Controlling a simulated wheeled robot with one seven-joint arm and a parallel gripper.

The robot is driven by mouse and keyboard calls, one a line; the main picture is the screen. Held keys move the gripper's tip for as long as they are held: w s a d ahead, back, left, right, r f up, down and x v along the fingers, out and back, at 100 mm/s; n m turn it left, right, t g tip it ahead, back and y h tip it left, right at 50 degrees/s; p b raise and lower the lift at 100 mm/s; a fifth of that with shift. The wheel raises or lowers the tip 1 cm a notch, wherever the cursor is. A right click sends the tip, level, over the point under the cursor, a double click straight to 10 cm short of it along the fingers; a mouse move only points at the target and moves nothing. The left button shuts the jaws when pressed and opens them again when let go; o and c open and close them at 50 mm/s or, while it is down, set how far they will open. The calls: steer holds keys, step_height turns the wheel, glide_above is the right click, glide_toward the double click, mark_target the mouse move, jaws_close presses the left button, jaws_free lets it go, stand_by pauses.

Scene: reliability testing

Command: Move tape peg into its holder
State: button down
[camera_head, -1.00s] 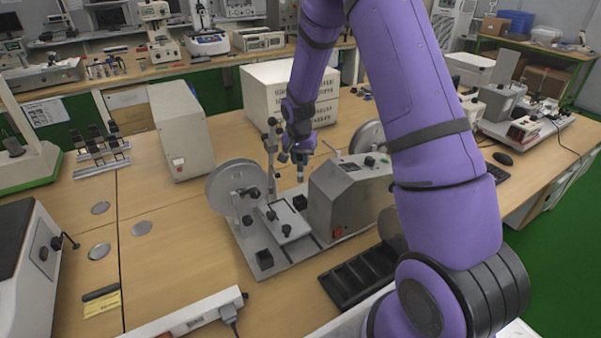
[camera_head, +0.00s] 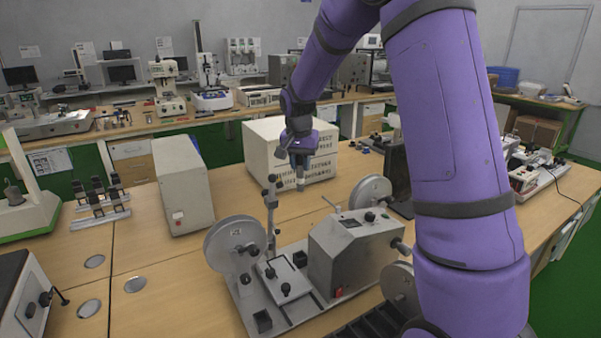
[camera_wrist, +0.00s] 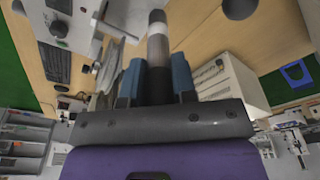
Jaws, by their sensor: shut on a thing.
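My gripper (camera_head: 301,165) is shut on the tape peg (camera_head: 301,183), a short grey and light-coloured cylinder pointing down. A black slotted rack (camera_head: 370,326) lies at the lower edge, partly hidden by my arm. Which part is the peg's holder I cannot tell.
The white box (camera_head: 262,145) and a grey box (camera_head: 184,190) stand behind. Bench left of the machine is largely clear.

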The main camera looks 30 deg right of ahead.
stand_by(0.4)
step_height(320, 180, down, 23)
steer(key=shift+f, duration=0.2)
stand_by(3.6)
